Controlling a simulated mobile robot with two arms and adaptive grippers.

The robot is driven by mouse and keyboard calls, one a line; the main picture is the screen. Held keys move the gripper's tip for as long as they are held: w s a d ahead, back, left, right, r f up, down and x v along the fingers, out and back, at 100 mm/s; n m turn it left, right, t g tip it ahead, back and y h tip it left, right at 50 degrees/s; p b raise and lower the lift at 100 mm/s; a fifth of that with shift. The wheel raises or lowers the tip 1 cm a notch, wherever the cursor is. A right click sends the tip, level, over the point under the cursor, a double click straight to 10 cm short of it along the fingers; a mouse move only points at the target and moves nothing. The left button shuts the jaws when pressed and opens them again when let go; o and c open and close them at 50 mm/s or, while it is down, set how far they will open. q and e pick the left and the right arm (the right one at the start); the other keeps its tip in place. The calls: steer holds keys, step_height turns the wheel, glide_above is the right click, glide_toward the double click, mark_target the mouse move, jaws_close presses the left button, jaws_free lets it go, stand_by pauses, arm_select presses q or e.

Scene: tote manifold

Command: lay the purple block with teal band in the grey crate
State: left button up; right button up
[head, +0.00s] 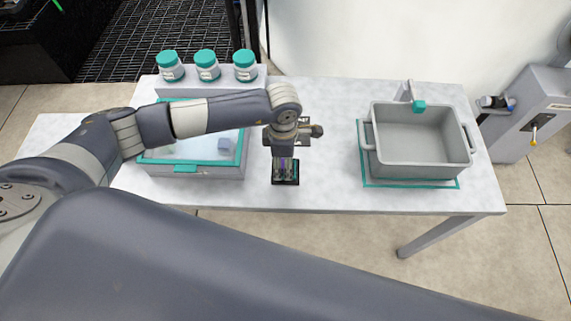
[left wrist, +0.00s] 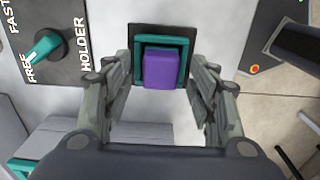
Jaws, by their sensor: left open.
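The purple block with teal band (left wrist: 161,70) sits in a small dark square holder (left wrist: 137,30) in the left wrist view. Teal shows around its top and sides; I cannot tell how much is the block's band. My left gripper (head: 285,168) points down over this holder in the head view. In the left wrist view, its open fingers (left wrist: 160,75) stand on either side of the block, with a gap on each side. The grey crate (head: 420,172) stands empty at the table's right, inside a teal outline. My right gripper is not in view.
A teal-rimmed tray (head: 195,170) lies at the left, partly behind my left arm. Several teal-lidded jars (head: 207,66) stand at the back left. A knob (left wrist: 45,46) marked FREE and FAST is beside the holder. Bare tabletop (head: 330,150) lies between holder and crate.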

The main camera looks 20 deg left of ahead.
arm_select(q)
steer(key=c, duration=1.2)
steer(key=shift+c, duration=0.2)
steer(key=shift+r, duration=0.15)
